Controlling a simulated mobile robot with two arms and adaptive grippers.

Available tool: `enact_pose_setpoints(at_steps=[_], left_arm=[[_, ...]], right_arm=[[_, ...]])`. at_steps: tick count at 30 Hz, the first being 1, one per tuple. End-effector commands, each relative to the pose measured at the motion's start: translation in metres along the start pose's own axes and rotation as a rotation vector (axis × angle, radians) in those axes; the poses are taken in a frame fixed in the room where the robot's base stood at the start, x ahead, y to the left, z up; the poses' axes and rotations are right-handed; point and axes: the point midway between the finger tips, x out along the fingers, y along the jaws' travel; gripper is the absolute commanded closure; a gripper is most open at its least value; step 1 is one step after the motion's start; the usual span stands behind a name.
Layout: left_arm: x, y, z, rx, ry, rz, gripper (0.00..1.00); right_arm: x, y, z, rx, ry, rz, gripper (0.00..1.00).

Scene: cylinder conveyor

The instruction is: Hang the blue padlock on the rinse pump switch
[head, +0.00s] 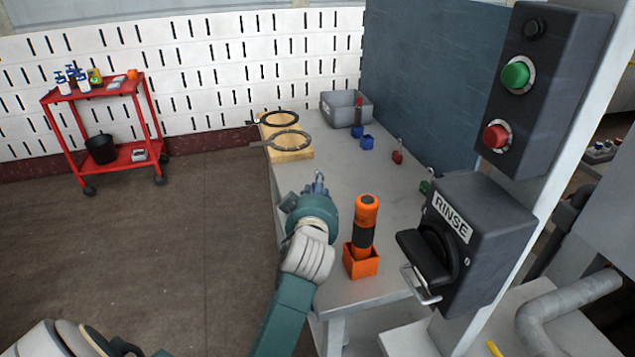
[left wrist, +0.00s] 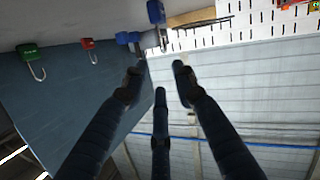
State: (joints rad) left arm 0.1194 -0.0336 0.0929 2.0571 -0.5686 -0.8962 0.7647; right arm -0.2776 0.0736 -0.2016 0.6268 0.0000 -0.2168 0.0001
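The rinse switch (head: 450,245) is a dark box labelled RINSE at the right of the head view, with a black rotary handle and a metal loop (head: 421,285) below it. Two blue padlocks lie on the table, the nearer one (head: 367,143) and one behind it (head: 356,131). They also show in the upside-down left wrist view, one blue body (left wrist: 127,38) near the fingertips and another (left wrist: 155,11) above. My left gripper (head: 319,183) is over the table, short of the padlocks. Its fingers (left wrist: 160,72) are spread and empty. My right gripper is not in view.
A red padlock (head: 397,157) and a green padlock (head: 425,187) lie near the blue panel. An orange holder (head: 361,261) with an orange-black tool (head: 366,225) stands beside my arm. A grey bin (head: 346,108) and metal rings (head: 289,139) are at the table's back.

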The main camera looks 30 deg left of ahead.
Motion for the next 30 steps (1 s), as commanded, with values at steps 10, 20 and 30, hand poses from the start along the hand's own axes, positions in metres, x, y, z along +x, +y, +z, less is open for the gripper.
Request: enact_pose_setpoints(at_steps=[10,20,30], left_arm=[[0.048,-0.001,-0.001,0.002,0.000,-0.001,0.72],[0.086,-0.009,-0.002,0.004,0.001,-0.002,0.72],[0.102,-0.009,-0.001,0.000,0.000,0.000,0.72]], right_arm=[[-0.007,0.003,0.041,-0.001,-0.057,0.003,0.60],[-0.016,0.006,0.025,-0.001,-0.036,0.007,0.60],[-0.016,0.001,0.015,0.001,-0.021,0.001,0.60]])
